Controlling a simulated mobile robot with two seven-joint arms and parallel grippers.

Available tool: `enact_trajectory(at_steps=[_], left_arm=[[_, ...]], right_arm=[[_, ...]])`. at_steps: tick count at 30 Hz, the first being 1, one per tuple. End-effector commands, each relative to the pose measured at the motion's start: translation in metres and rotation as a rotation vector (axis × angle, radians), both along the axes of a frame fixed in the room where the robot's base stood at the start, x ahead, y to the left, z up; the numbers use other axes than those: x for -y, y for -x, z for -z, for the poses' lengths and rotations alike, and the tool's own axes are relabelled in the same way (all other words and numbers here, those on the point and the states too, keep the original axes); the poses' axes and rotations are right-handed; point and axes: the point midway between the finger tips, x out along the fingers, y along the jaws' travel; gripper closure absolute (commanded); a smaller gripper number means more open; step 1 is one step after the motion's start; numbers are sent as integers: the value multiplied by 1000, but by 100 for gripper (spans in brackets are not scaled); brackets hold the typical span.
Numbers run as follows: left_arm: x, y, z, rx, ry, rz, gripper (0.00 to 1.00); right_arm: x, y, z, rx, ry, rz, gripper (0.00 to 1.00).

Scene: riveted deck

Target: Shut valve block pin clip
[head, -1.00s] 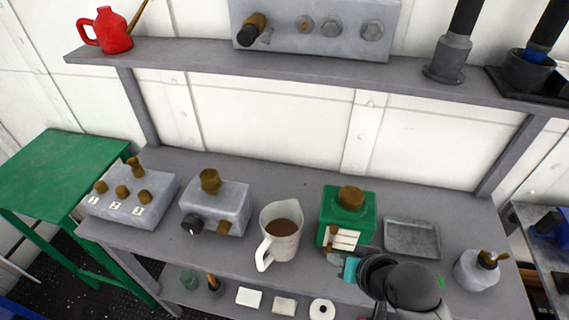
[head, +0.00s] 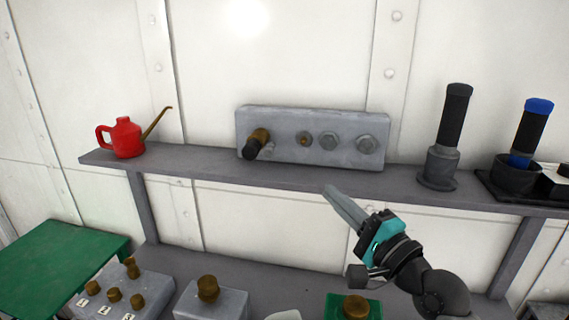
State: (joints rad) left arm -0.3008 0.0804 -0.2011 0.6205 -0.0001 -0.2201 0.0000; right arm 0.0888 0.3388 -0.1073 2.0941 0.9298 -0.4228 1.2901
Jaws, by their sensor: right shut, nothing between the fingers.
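A long grey block (head: 310,120) stands on the upper shelf against the wall; I take it to be the valve block. A brass fitting with a black end (head: 256,143) sticks out of its left part, with a small grey piece (head: 268,152) beside it. A small brass-centred fitting (head: 304,139) and two hex heads follow to the right. I cannot make out a pin clip for certain. My right gripper (head: 331,190) is shut and empty, pointing up-left, below the block in the picture and apart from it. My left gripper is not in view.
The shelf (head: 210,168) also holds a red oil can (head: 124,138) at left and dark cylinders (head: 452,118) at right. Shelf front between can and block is clear.

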Motion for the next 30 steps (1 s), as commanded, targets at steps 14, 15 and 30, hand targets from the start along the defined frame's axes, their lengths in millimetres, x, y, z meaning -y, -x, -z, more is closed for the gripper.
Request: enact_trajectory(at_steps=[14, 15, 30], left_arm=[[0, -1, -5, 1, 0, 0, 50], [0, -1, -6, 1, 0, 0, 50], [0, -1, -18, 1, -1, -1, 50]], right_arm=[[-17, -29, -6, 0, 2, 0, 100], [-19, -35, -7, 1, 3, 0, 100], [-68, -91, -22, -1, 3, -1, 100]])
